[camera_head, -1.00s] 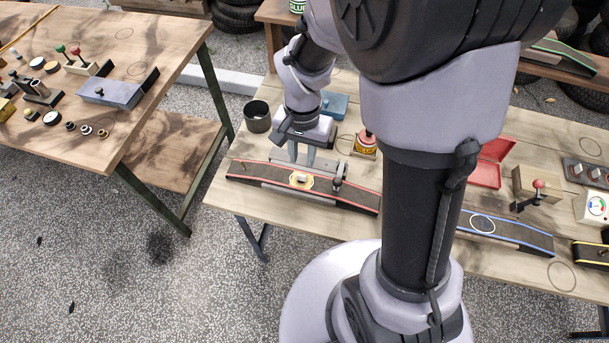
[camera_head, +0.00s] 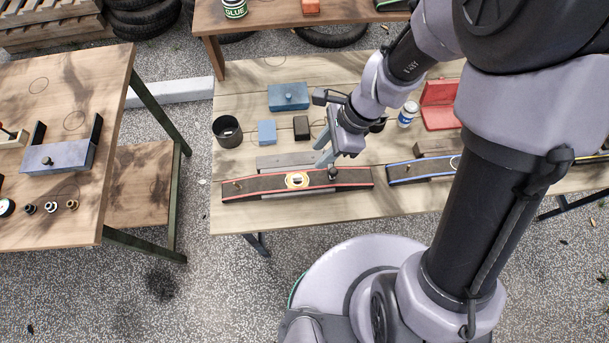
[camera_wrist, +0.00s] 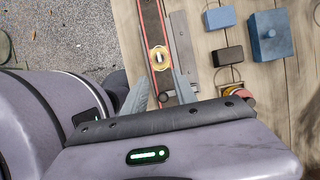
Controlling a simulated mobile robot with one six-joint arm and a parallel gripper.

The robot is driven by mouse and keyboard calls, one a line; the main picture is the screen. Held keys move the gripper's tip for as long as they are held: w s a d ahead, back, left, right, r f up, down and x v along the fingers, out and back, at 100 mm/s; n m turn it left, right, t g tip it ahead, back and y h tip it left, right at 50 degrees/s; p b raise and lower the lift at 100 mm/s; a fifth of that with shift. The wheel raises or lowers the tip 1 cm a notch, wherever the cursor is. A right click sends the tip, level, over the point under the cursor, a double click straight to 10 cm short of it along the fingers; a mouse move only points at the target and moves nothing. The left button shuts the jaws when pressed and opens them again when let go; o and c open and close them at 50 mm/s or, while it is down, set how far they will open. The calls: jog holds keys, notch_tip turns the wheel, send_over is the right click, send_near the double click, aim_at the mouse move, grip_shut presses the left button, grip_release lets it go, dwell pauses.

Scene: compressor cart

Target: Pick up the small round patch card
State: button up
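A small yellow roundish patch card (camera_head: 289,181) with a pale raised piece in its middle lies on a dark, red-edged strip (camera_head: 250,187) near the front of the table. It also shows in the wrist view (camera_wrist: 153,58), just beyond my fingertips. My gripper (camera_head: 323,156) is open and empty, right of the card and somewhat behind it, close to a dark knob (camera_head: 333,173) on the strip. In the wrist view, my two fingers (camera_wrist: 160,88) stand apart, with the strip and knob seen between them. Their exact height above the strip is unclear.
Behind the strip stand a dark cup (camera_head: 227,131), a small blue block (camera_head: 267,132), a black block (camera_head: 301,128) and a blue box (camera_head: 288,96). A red-yellow tin (camera_wrist: 238,97) is close to my gripper. A blue-edged strip (camera_head: 405,170) lies at right.

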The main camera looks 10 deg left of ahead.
jog(key=b, duration=0.3)
send_over(298, 176)
jog(key=d, duration=0.3)
jog(key=f, duration=0.6)
jog(key=shift+w+f, duration=0.35)
jog(key=shift+w, duration=0.05)
jog(key=b+x, duration=0.1)
jog(key=x, duration=0.1)
jog(key=b+x, duration=0.1)
jog(key=x, duration=0.1)
jog(key=b+x, duration=0.1)
jog(key=shift+s+a+f, duration=0.1)
jog(key=shift+a+f, duration=0.15)
jog(key=shift+a, duration=0.15)
jog(key=shift+r, duration=0.1)
grip_shut()
